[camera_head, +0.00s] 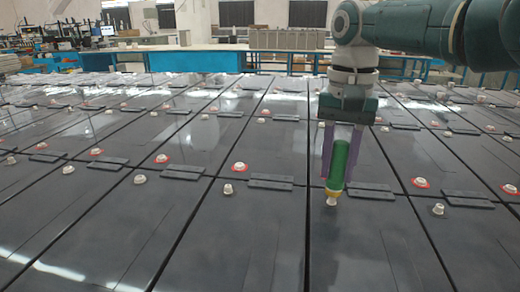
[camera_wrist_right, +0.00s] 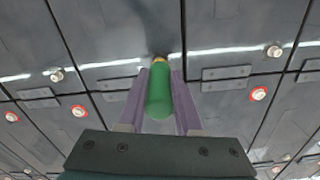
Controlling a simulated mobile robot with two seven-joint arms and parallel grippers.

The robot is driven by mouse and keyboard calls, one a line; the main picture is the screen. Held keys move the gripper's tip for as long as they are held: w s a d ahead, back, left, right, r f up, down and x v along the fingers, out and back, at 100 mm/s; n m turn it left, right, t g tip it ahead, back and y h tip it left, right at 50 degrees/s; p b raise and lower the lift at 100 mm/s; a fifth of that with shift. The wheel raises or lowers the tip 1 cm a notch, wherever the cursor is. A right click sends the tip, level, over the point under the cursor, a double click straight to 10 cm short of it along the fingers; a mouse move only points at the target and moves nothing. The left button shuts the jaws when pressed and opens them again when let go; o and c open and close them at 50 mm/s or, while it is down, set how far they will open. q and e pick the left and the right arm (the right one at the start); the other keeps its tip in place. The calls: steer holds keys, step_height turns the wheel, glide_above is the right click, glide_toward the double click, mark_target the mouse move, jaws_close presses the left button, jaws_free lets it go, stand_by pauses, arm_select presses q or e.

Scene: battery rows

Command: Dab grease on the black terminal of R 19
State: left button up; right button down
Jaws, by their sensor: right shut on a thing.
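My right gripper (camera_head: 338,176), with purple fingers, is shut on a green tube (camera_head: 339,164) with a yellowish tip. The tube points down, slightly tilted. Its tip is at a pale terminal post (camera_head: 331,202) on a dark battery; the tip covers part of this post, and I cannot tell whether they touch. In the right wrist view, the green tube (camera_wrist_right: 159,92) sits between the fingers and hides the spot below its tip. No R 19 label can be read. My left gripper is not in view.
Rows of dark batteries fill the floor area. A plain post (camera_head: 228,189) stands to the left and another (camera_head: 438,209) to the right. Red-ringed terminals (camera_head: 239,168) (camera_head: 420,183) and raised rectangular covers (camera_head: 271,182) lie nearby. Blue benches (camera_head: 195,60) stand at the back.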

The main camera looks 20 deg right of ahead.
mark_target(342, 144)
steer(key=shift+f+b, duration=0.35)
steer(key=shift+f, duration=0.15)
stand_by(0.8)
stand_by(0.5)
steer(key=shift+r, duration=0.1)
steer(key=shift+r+p, duration=0.2)
steer(key=shift+p, duration=0.15)
step_height(342, 144, up, 8)
steer(key=p, duration=0.8)
steer(key=shift+f, duration=0.2)
steer(key=shift+f, duration=0.1)
